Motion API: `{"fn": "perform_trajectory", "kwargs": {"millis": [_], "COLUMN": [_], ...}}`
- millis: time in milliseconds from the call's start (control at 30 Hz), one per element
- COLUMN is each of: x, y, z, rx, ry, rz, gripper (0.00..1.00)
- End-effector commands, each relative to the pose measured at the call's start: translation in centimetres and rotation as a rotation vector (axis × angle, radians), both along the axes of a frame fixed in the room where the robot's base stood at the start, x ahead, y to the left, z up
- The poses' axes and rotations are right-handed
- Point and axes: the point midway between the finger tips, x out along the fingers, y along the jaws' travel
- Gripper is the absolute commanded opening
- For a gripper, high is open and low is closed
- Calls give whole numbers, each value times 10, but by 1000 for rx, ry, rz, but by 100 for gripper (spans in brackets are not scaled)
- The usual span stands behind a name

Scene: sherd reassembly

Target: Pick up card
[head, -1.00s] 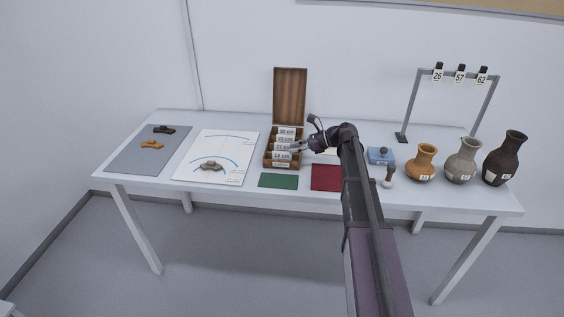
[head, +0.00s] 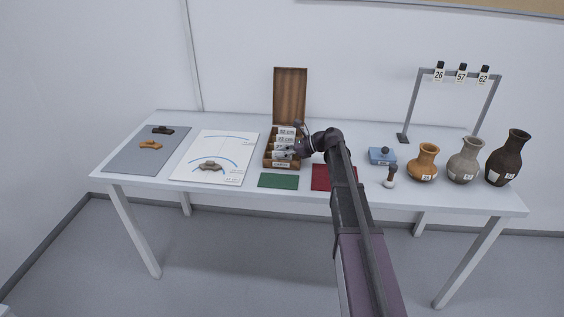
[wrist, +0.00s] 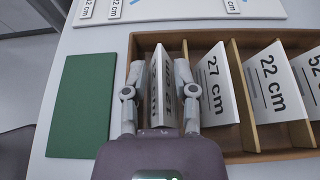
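A wooden box (head: 268,162) with compartments holds several white cards standing tilted. In the wrist view, cards reading 27 cm (wrist: 213,88) and 22 cm (wrist: 272,82) stand in its compartments (wrist: 236,82), with part of another at the right edge. My gripper (wrist: 161,72) is over the end compartment nearest the green mat, also seen in the head view (head: 291,152). Its fingers are apart, one on each side of a white card (wrist: 160,92) whose lettering is partly hidden. A gap seems to show between the fingers and this card.
A green mat (head: 278,181) and a red mat (head: 320,178) lie in front of the box. A white drawing sheet (head: 235,150) lies left. Right are a blue block (head: 382,156), three vases (head: 465,160) and a tag rack (head: 412,100). The box lid (head: 290,95) stands open behind.

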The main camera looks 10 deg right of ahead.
Motion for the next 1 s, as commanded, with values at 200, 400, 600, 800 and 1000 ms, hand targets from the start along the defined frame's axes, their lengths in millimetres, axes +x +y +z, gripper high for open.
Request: {"fn": "perform_trajectory", "kwargs": {"millis": [200, 400, 600, 800, 1000], "x": [0, 0, 0, 0, 0], "y": [0, 0, 0, 0, 0], "z": [0, 0, 0, 0, 0], "rx": [0, 0, 0, 0, 0], "ry": [0, 0, 0, 0, 0], "rz": [-1, -1, -1, -1, -1], "gripper": [36, 36, 15, 0, 0]}}
